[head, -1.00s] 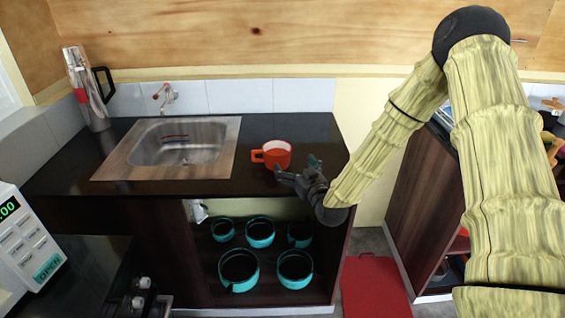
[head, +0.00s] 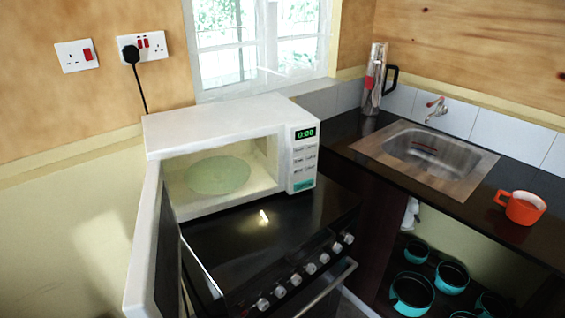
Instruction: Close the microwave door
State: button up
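The white microwave (head: 222,118) stands on the black stove top against the wall, left of the middle in the head view. Its door (head: 148,245) is wide open, hinged at the left and swung out toward me. The cavity is empty except for a pale green round turntable (head: 217,175). The display and buttons (head: 304,150) are on the right side of its front. My gripper is not in this view.
A black stove (head: 265,235) with knobs and a handle sits under the microwave. To the right are a sink (head: 435,157), an orange mug (head: 520,207), a flask (head: 374,80) and a shelf with teal pots (head: 412,292). A plug and cord (head: 133,60) hang on the wall behind.

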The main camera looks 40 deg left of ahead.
aim_at(153, 288)
jog(key=z, duration=0.15)
jog(key=k, duration=1.1)
jog(key=u, duration=1.2)
jog(key=i, duration=0.5)
jog(key=u, duration=0.5)
jog(key=k, duration=0.9)
jog(key=z, duration=0.15)
jog(key=i, duration=0.5)
